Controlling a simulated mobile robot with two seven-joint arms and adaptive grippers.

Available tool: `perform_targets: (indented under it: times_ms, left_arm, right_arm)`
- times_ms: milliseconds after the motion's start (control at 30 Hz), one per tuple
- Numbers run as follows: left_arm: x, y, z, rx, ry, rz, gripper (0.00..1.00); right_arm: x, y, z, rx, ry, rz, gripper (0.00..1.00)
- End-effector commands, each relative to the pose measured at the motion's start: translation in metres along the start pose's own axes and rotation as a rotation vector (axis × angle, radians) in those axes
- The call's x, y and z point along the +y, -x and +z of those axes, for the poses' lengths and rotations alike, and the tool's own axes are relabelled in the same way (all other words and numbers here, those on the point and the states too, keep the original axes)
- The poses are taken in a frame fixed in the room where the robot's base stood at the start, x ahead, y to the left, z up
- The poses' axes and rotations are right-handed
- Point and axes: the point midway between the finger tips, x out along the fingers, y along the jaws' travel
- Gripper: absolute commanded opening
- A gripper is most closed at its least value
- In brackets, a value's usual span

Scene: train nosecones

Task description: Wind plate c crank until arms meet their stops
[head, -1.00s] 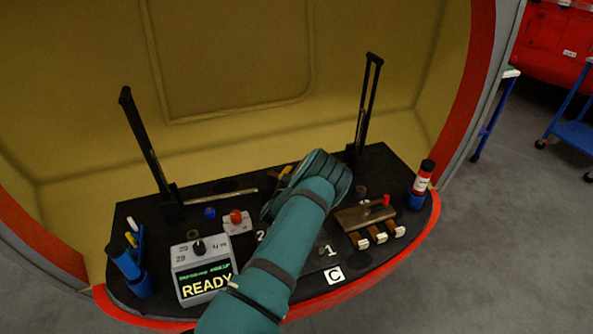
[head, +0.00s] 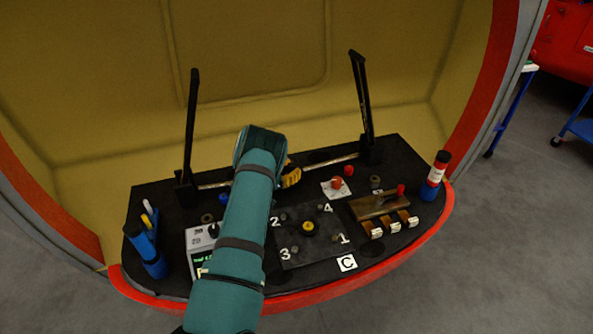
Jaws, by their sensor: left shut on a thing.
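My left gripper (head: 272,170) is at the back middle of the black deck, mostly hidden under its teal wrist; its fingers and their grip do not show. A yellow-and-black part (head: 291,177), apparently of the crank, shows just right of the wrist; the handle is hidden. Thin rods run from this area toward both arms. The black left arm (head: 191,130) stands nearly upright. The black right arm (head: 361,100) leans slightly left. Whether either touches a stop cannot be told. The white plate marked C (head: 347,263) lies at the front. My right gripper is out of view.
A square plate with numbers and a yellow knob (head: 308,228) is on the deck. A grey display box (head: 203,238) is partly behind my arm. Blue holders (head: 146,252) stand left, a red-and-white bottle (head: 437,168) right. A brown block (head: 378,206) has a red knob.

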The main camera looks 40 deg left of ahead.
Motion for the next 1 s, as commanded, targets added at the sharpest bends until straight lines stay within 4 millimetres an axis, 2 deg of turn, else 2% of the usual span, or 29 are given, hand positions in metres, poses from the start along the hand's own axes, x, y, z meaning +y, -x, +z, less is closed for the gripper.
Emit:
perform_targets:
  times_ms: [33,300,833,867,900,933,1000]
  left_arm:
    - [-0.002,0.007,0.004,-0.009,0.005,-0.003,0.0]
    - [-0.007,0.017,0.005,-0.014,0.004,-0.008,0.0]
    - [-0.011,0.019,0.003,-0.013,-0.002,-0.017,0.0]
    - [-0.011,0.019,0.003,-0.013,-0.002,-0.017,0.34]
    - [-0.011,0.019,0.003,-0.012,-0.002,-0.017,0.48]
    - [-0.011,0.018,0.003,-0.012,-0.002,-0.016,0.55]
    - [-0.01,0.017,0.003,-0.011,-0.001,-0.013,0.55]
  right_arm:
    - [0.0,-0.001,0.0,0.001,0.0,0.0,1.0]
    - [0.001,-0.002,0.0,0.001,0.0,0.0,1.0]
    - [0.001,-0.002,0.0,0.001,0.0,0.0,1.0]
    - [0.001,-0.002,0.0,0.001,0.0,0.0,1.0]
    - [0.001,-0.002,0.0,0.001,0.0,0.0,1.0]
    - [0.001,-0.002,0.0,0.001,0.0,0.0,1.0]
    - [0.001,-0.002,0.0,0.001,0.0,0.0,1.0]
